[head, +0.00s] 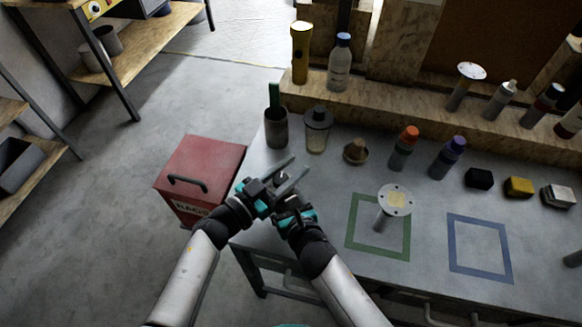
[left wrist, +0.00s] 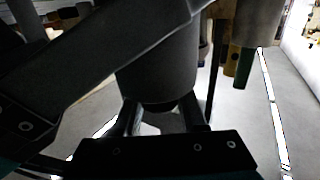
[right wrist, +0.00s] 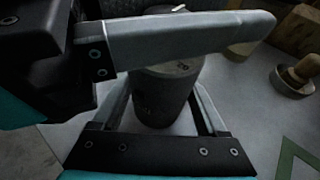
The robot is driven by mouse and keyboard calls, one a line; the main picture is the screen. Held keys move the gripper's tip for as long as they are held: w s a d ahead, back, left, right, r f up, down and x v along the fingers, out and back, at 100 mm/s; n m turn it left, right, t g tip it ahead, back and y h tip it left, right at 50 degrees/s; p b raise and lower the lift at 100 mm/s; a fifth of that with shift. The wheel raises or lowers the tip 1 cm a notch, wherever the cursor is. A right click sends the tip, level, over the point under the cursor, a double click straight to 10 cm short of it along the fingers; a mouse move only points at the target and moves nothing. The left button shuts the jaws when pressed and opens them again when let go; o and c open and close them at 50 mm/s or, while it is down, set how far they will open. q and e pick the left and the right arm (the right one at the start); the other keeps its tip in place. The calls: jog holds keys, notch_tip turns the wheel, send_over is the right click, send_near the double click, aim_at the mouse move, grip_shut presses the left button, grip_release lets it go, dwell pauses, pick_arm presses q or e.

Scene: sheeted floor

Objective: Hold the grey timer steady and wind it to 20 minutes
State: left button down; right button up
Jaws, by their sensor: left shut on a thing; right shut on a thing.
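The timer is a dark grey cylinder (right wrist: 160,100) between my right gripper's fingers in the right wrist view. Its top edge shows a number that reads as 20. The same dark body (left wrist: 160,70) lies between my left gripper's fingers in the left wrist view. My left gripper (head: 284,176) and my right gripper (head: 287,209) meet close together over the table's left end, both shut on the timer. A grey finger of my left gripper crosses over the timer's top in the right wrist view. The grippers hide most of the timer in the head view, and its dial setting cannot be read.
A red box (head: 205,160) stands left of the table. A cup (head: 276,128), a lidded jar (head: 317,132), a wooden-knobbed item (head: 356,151) and bottles line the back. A silver disc-topped stand (head: 395,202) is inside the green square (head: 351,225); the blue square (head: 452,250) is empty.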

pick_arm(q)
jog(key=shift+s+d+f+m+g+h, duration=0.15)
jog(key=shift+s+m+g+h, duration=0.4)
jog(key=shift+m+g, duration=1.2)
jog(key=shift+s+d+r+m+g+h, duration=0.15)
jog(key=shift+m+g+h, duration=0.85)
jog(key=shift+g, duration=1.3)
jog(key=shift+s+d+f+m+g+h, duration=0.15)
jog(key=shift+s+m+g+h, duration=0.35)
jog(key=shift+m+g, duration=1.25)
jog(key=shift+g, duration=1.2)
jog(key=shift+a, duration=0.1)
jog(key=shift+c, duration=2.2)
grip_release()
jog(key=shift+r+m, duration=0.25)
jog(key=shift+m, duration=0.05)
